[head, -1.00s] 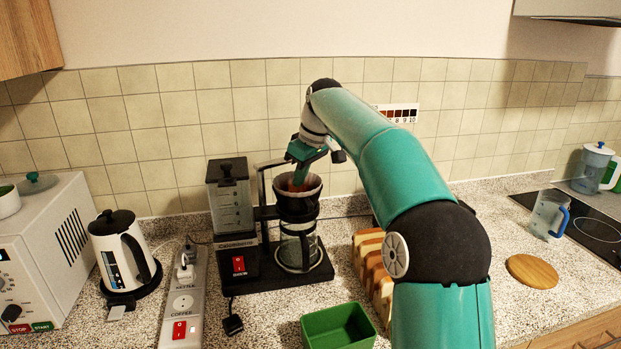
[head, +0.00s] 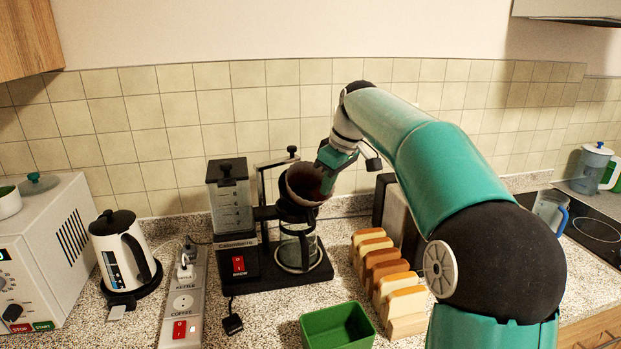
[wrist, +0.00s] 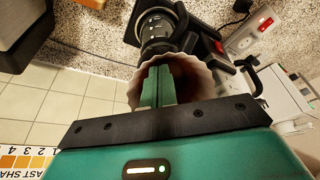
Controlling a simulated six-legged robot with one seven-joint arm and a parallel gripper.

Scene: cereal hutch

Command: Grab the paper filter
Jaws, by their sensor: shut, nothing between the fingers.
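The paper filter (head: 306,184) is a brown cone with a pale fluted rim. It is tilted at the top of the coffee maker (head: 297,225), above and partly over its black basket. In the wrist view the filter (wrist: 205,82) shows its wavy rim and brown inside. My gripper (head: 328,172) is at the filter's right side. In the wrist view my gripper's green fingers (wrist: 157,88) are together, overlapping the filter's mouth. Their tips cover part of it, and whether they touch the paper is unclear.
A glass carafe (head: 297,246) stands under the basket. A bread-slice rack (head: 385,270) and a green box (head: 338,328) are in front and right. A kettle (head: 122,250) and a power strip (head: 184,300) are at left.

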